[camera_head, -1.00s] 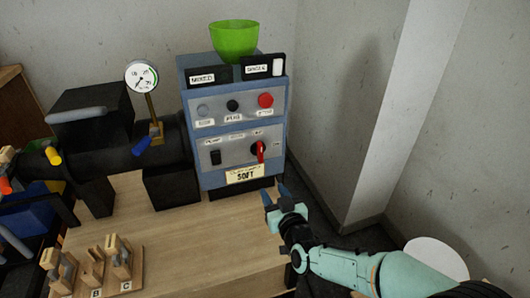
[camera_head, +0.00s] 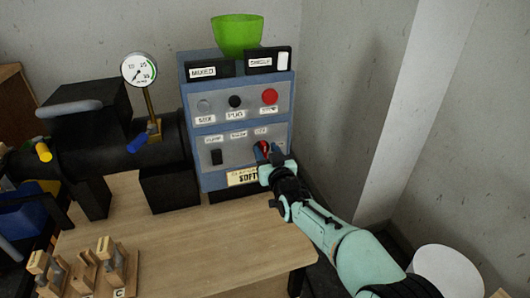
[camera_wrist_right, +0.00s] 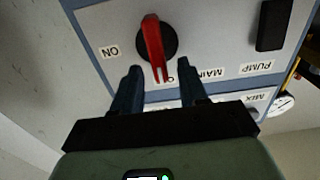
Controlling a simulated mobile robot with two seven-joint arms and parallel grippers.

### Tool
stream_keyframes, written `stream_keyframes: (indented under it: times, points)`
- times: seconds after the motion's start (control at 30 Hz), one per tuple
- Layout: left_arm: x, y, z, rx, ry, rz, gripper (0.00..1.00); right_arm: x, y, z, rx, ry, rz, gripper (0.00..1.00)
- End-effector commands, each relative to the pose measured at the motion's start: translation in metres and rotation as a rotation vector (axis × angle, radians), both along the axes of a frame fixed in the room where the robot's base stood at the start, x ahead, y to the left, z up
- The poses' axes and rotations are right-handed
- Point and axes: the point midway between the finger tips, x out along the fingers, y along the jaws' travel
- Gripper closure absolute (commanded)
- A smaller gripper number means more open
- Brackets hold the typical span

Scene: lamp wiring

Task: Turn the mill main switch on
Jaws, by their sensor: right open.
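The mill main switch is a red rotary handle (camera_head: 262,147) on a black round base, low on the right of the blue control box (camera_head: 190,165). The picture there is upside down. The handle's tip points toward the "O" mark, not to "ON". My right gripper (camera_head: 268,160) is open, its two fingers (camera_wrist_right: 158,88) on either side of the handle's tip, not closed on it. My left gripper is not in view.
The box also has a black pump switch (camera_head: 216,157), a red button (camera_head: 269,97) and a green bowl (camera_head: 237,35) on top. A gauge (camera_head: 139,70) and black machine stand left. Wooden fixtures (camera_head: 104,262) are on the table front. The wall is close on the right.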

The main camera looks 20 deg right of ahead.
Motion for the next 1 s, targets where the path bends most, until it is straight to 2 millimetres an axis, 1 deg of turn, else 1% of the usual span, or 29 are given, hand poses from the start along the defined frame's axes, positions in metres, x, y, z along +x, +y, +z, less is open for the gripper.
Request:
stream_keyframes:
  times: [0.1, 0.2, 0.47, 0.5, 0.57, 0.6, 0.63, 1.0]
  points:
    - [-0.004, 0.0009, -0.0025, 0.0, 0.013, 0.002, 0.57, 0.0088, 0.0006, -0.0004, -0.002, -0.001, 0.0, 0.57]
    - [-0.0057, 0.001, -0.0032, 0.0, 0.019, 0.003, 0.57, 0.012, 0.0007, -0.0005, 0.0, 0.001, 0.0, 0.57]
    - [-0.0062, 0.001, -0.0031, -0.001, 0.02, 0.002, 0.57, 0.0131, 0.0007, -0.0001, 0.001, 0.0, 0.0, 0.57]
    - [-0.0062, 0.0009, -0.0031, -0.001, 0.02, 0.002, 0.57, 0.013, 0.0007, -0.0001, 0.001, 0.0, 0.0, 0.61]
    - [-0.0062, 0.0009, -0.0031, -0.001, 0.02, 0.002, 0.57, 0.013, 0.0007, -0.0001, 0.001, 0.0, 0.0, 0.8]
    - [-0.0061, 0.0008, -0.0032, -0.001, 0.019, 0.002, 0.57, 0.0129, 0.0007, -0.0001, 0.001, 0.0, 0.0, 0.93]
    - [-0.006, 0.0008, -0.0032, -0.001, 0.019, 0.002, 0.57, 0.0129, 0.0007, -0.0001, 0.001, 0.0, 0.0, 1.0]
    - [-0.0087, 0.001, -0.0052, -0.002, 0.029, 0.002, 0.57, 0.0128, -0.001, -0.0003, 0.036, 0.001, -0.001, 1.0]
